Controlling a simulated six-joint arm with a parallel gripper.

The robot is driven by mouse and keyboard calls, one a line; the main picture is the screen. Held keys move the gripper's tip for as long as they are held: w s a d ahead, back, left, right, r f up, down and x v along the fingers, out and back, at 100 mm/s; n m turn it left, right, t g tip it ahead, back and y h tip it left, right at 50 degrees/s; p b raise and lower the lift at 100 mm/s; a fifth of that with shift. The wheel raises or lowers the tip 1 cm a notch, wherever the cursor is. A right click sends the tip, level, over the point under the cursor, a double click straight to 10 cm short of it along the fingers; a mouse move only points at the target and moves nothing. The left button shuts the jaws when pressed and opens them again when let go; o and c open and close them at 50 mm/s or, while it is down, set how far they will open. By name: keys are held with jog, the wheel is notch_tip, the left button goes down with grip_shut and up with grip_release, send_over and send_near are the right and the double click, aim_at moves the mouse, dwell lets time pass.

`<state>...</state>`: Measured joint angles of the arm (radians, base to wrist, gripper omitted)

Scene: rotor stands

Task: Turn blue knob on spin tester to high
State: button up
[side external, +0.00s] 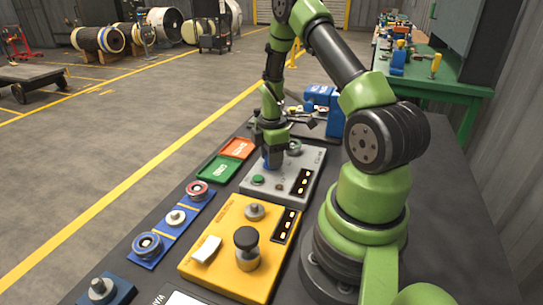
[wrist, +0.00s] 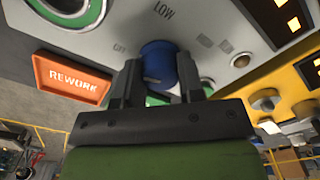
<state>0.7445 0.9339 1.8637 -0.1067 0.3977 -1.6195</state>
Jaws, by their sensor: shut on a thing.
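The spin tester is a grey box (side external: 283,184), with its grey face (wrist: 205,22) at the top of the wrist view. Its blue knob (wrist: 158,62) sits between the two fingers of my gripper (wrist: 159,76), which is shut on it. In the side view my gripper (side external: 271,147) points down over the back left of the tester, with a bit of the blue knob (side external: 269,162) below it. The wrist view shows the word LOW and a fainter OFF on the face. A mark right of the knob is too faint to read. I cannot tell the knob's pointer direction.
A yellow box (side external: 205,262) with a knob and a black-topped cylinder (side external: 246,247) stands in front of the tester. An orange REWORK tray (wrist: 72,77) and a green tray (side external: 217,169) lie left of it. Blue stands (side external: 164,233) with round parts line the table's left edge.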

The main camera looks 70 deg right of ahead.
jog(key=shift+m, duration=0.3)
jog(key=m, duration=1)
jog(key=shift+m, duration=0.4)
jog(key=m, duration=1)
jog(key=shift+m, duration=0.4)
jog(key=m, duration=0.5)
jog(key=shift+m, duration=0.3)
